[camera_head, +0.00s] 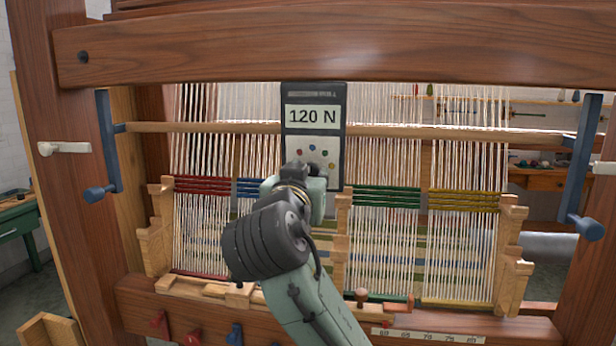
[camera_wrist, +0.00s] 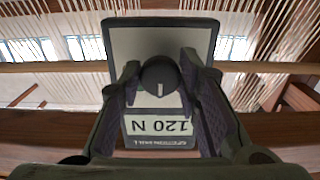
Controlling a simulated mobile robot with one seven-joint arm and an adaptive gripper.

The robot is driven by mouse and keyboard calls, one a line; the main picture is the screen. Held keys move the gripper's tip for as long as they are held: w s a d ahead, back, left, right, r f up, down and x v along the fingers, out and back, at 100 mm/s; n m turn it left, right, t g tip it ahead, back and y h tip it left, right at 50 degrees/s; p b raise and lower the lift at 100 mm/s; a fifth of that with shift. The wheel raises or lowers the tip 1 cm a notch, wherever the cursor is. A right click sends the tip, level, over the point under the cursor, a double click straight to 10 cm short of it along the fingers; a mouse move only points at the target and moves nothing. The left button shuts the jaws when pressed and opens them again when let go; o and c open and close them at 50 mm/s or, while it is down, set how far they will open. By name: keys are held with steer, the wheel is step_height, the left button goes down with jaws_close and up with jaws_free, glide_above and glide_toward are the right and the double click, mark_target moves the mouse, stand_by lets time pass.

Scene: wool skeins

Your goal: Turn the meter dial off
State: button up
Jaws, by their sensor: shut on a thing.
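The meter (camera_head: 315,95) is a dark-framed grey panel hanging upright in front of the loom's threads. Its display (camera_head: 313,117) reads "120 N", with several coloured dots below it. The wrist view shows the meter (camera_wrist: 120,45) upside down. Its dial (camera_wrist: 160,76) is a dark round knob with a short white mark pointing toward the display. My gripper (camera_wrist: 160,70) is shut on the dial, one finger on each side. In the head view my wrist and arm cover the lower part of the meter and hide the dial.
A thick wooden beam (camera_head: 340,52) crosses above the meter. A thinner wooden rod (camera_head: 400,130) and taut white threads (camera_head: 200,240) lie around it. Carved wooden posts (camera_head: 162,228) stand at the sides, with coloured pegs (camera_head: 235,334) along the lower front beam.

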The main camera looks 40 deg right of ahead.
steer(key=c, duration=0.3)
steer(key=shift+n, duration=0.5)
steer(key=n+b, duration=0.3)
steer(key=n, duration=0.8)
steer(key=shift+n+b, duration=0.45)
steer(key=shift+n, duration=1.55)
